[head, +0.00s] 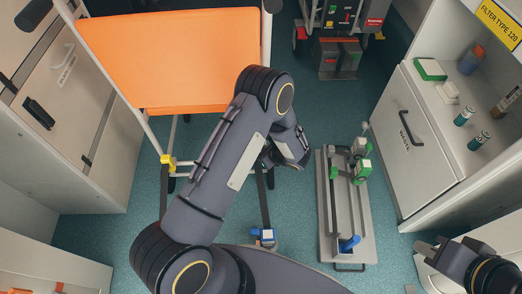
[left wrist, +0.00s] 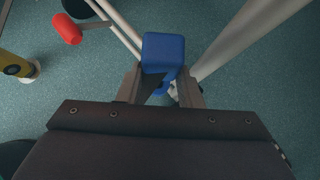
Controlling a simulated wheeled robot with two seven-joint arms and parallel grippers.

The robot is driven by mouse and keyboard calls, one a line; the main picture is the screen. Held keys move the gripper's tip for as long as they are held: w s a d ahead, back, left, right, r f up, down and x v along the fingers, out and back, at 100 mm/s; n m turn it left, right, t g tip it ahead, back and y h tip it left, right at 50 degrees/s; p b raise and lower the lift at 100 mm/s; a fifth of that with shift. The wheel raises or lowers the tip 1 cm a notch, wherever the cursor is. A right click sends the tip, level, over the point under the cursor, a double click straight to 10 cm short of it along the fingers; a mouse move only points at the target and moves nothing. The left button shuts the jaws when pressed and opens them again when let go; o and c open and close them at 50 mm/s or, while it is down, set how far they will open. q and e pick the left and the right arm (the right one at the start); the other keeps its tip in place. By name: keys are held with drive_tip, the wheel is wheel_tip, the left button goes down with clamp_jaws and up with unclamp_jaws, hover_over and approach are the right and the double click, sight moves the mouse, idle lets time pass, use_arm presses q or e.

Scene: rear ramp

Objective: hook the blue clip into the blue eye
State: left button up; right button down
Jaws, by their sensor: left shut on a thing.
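In the left wrist view my left gripper (left wrist: 162,88) is shut on a blue block-like piece, which I take for the blue clip (left wrist: 163,50). It is held between the fingertips, close to pale metal tubes. In the head view my left arm crosses the middle; it hides the clip and most of this gripper. A dark strap runs down from behind the arm to a blue and white fitting (head: 263,237) on the floor. I cannot tell which part is the blue eye. My right gripper (head: 428,248) is at the lower right, apart from these things; its jaw opening is unclear.
An orange panel (head: 165,50) on a pale frame stands left of centre, with a yellow fitting (head: 168,160). A grey plate (head: 328,215) with green parts and a blue part (head: 348,243) lies on the right. Cabinets line both sides. Floor shows between them.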

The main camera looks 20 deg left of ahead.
use_arm(q)
wheel_tip(320, 180, down, 2)
drive_tip(key=shift+d+f+b, duration=0.1)
drive_tip(key=shift+f+b, duration=0.1)
drive_tip(key=shift+b, duration=0.55)
drive_tip(key=shift+w, duration=0.1)
drive_tip(key=shift+b, duration=0.45)
idle(1.1)
drive_tip(key=shift+f+b, duration=1.65)
drive_tip(key=shift+f, duration=0.1)
drive_tip(key=o, duration=1.1)
drive_tip(key=shift+d+r, duration=0.15)
drive_tip(key=p+v, duration=0.3)
drive_tip(key=v, duration=0.4)
drive_tip(key=shift+r, duration=0.2)
